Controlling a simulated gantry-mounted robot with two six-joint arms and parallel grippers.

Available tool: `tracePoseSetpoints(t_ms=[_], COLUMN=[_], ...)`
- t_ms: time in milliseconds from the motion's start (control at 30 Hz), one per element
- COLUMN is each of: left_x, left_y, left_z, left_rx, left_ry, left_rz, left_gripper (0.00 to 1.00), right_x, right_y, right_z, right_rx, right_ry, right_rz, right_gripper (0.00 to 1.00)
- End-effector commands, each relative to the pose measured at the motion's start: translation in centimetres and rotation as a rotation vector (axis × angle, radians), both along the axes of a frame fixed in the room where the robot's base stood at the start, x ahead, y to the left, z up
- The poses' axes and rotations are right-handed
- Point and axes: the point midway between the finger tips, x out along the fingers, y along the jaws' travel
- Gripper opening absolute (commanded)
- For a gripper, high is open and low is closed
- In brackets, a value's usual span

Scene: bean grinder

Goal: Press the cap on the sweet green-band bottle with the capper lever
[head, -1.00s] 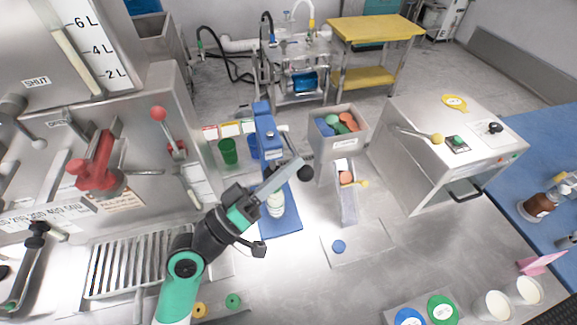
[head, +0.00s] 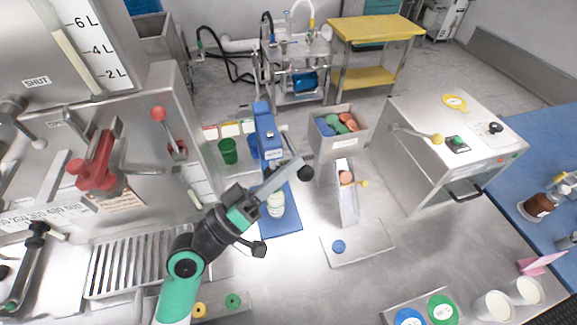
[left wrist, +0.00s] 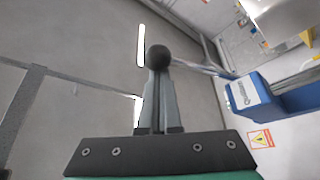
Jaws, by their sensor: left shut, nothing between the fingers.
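The blue capper (head: 268,135) stands on a blue base plate in the middle of the head view. Its lever ends in a black ball knob (head: 306,173), also seen in the left wrist view (left wrist: 158,57). The pale bottle (head: 276,205) stands upright on the capper's base, partly hidden by my gripper; I cannot make out its band or cap clearly. My left gripper (head: 298,165) is shut with nothing between its fingers. Its fingertips are at the knob and overlap it in the wrist view; I cannot tell whether they touch it. My right gripper is not in view.
A bin of coloured caps (head: 338,130) with a chute stands right of the capper. A blue cap (head: 338,246) lies on the plate before it. A green cup (head: 228,151) stands behind left. A slatted drain tray (head: 125,262) lies at left. The counter at front centre is clear.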

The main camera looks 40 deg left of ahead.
Motion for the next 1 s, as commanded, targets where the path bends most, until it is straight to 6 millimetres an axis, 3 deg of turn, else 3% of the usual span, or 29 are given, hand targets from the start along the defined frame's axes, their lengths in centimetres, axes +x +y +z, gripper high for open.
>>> tracePoseSetpoints(t_ms=[233, 467, 500, 733, 1000], left_x=[0.1, 0.7, -0.4, -5.3, -7.9], left_y=[0.2, 1.4, 1.7, 3.2, 3.9], left_z=[0.6, 3.8, 2.2, 0.0, -0.7], left_rx=[0.000, 0.001, -0.001, -0.001, 0.000], left_ry=[0.000, 0.000, 0.003, 0.003, 0.000], left_rz=[-0.001, -0.009, -0.007, -0.006, -0.011], left_gripper=[0.00, 0.00, 0.00, 0.00, 0.00], right_x=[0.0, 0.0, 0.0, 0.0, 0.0], right_y=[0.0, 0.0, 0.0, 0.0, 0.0], right_z=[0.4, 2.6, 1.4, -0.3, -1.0], right_rx=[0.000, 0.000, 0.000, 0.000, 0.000], right_ry=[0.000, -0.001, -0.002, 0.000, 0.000], right_rz=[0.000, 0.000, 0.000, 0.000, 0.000], right_gripper=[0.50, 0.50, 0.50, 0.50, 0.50])
